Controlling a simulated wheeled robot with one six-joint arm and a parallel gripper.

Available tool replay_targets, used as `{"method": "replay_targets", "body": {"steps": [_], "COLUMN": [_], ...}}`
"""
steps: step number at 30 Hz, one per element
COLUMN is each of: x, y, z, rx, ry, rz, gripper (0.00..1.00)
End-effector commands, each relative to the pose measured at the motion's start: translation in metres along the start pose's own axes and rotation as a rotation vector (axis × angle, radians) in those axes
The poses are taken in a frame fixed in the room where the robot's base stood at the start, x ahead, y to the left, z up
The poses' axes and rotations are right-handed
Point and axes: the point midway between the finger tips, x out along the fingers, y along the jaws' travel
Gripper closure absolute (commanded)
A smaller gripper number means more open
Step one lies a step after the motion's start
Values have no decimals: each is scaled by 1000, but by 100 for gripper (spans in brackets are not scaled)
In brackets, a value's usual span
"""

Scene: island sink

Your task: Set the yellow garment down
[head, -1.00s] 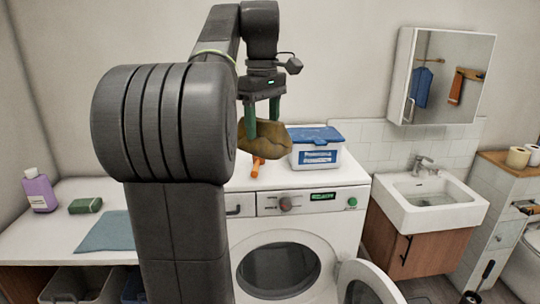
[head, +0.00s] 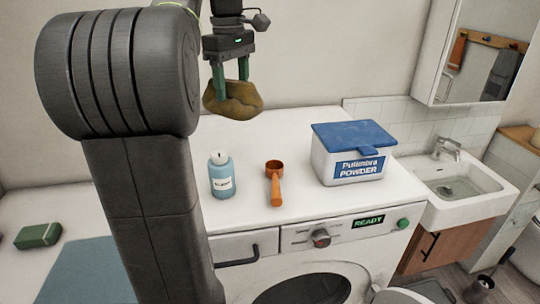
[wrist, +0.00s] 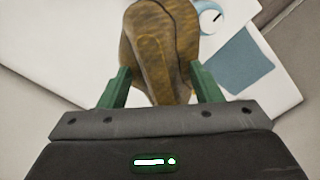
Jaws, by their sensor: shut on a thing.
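The yellow garment (head: 234,101) is a bunched, mustard-brown cloth. My gripper (head: 230,72) is shut on it, with its green fingers on either side, and holds it in the air above the back of the white washing machine top. In the wrist view the garment (wrist: 155,45) hangs between the two green fingers of my gripper (wrist: 163,88). The garment is apart from the surface below.
On the machine top (head: 262,135) stand a blue bottle (head: 221,178), an orange scoop (head: 275,185) and a blue-lidded powder box (head: 350,155). A blue cloth (head: 88,272) and green sponge (head: 38,236) lie at left. A sink (head: 462,190) is at right.

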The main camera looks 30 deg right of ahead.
Motion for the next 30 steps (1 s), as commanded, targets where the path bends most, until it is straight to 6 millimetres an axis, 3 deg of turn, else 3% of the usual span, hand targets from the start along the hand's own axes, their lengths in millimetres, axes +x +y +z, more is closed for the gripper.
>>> {"method": "replay_targets", "body": {"steps": [13,30], "x": [109,172], "y": [-2,-1], "z": [1,0], "rx": [0,0], "ry": [-3,-1], "rz": [-4,-1], "gripper": [66,66]}}
